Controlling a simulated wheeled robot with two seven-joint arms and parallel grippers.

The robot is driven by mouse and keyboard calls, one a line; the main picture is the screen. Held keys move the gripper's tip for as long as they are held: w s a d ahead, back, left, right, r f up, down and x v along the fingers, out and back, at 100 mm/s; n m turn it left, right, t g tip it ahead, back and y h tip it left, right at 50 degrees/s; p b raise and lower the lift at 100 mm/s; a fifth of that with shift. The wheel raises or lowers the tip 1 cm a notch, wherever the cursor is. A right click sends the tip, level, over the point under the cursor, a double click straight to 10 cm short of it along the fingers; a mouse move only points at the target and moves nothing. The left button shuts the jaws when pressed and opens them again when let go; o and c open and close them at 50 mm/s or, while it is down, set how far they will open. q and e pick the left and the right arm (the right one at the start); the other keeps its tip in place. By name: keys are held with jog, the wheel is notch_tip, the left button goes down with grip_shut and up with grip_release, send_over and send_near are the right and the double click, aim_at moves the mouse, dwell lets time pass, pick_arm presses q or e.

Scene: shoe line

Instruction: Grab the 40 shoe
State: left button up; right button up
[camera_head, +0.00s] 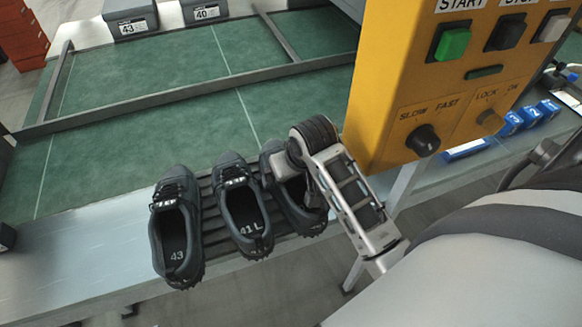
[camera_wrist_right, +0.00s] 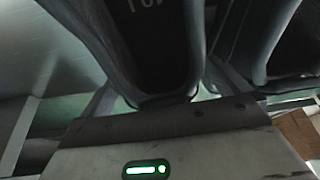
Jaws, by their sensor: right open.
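Three dark grey shoes stand in a row on a slatted rack. The left shoe (camera_head: 176,230) is marked 43 and the middle shoe (camera_head: 243,210) is marked 41 L. The right shoe (camera_head: 298,205) is partly covered by my right arm, so its number is hidden in the head view. My right gripper (camera_head: 283,168) is at this right shoe and open. In the right wrist view, a shoe's heel end (camera_wrist_right: 155,75) is close in front of the gripper, with part of a number cut off at the top. My left gripper is not in view.
A yellow control box (camera_head: 440,80) with buttons and knobs stands close to the right of my arm. Grey boxes marked 43 (camera_head: 130,20) and 40 (camera_head: 205,12) are at the back. The green belt (camera_head: 130,90) is clear. Blue numbered blocks (camera_head: 530,115) lie at the right.

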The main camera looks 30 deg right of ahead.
jog(key=c, duration=1.5)
jog(key=shift+r, duration=0.1)
